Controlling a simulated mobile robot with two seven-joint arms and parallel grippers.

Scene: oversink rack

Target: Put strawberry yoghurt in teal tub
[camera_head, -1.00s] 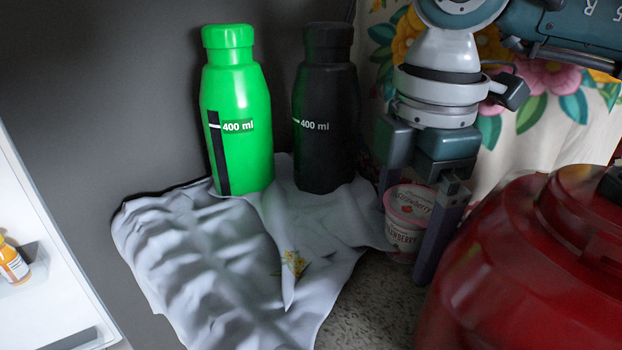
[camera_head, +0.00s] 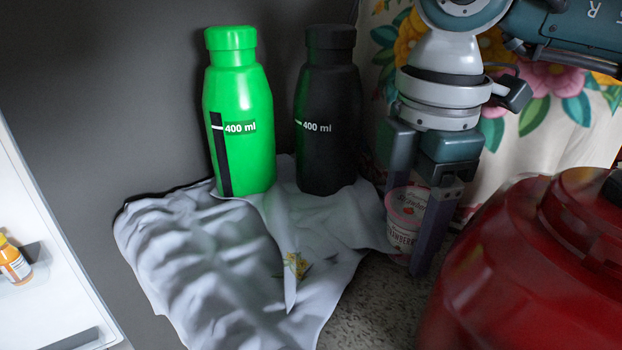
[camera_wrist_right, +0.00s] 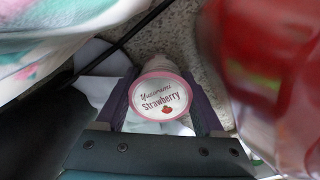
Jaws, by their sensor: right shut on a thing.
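The strawberry yoghurt (camera_head: 404,222) is a small white cup with a pink rim and strawberry lettering. It stands upright on the speckled counter beside the cloth. My right gripper (camera_head: 418,235) points down with its fingers on either side of the cup, shut on it. In the right wrist view the round lid of the strawberry yoghurt (camera_wrist_right: 160,97) faces the camera between the two fingers of the right gripper (camera_wrist_right: 160,100). I see no teal tub in these views. My left gripper is not in view.
A green bottle (camera_head: 240,120) and a black bottle (camera_head: 328,125) stand behind a crumpled white cloth (camera_head: 205,260). A large red glossy container (camera_head: 530,270) is close on the right. A floral curtain (camera_head: 555,110) hangs behind. An orange bottle (camera_head: 13,262) is at far left.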

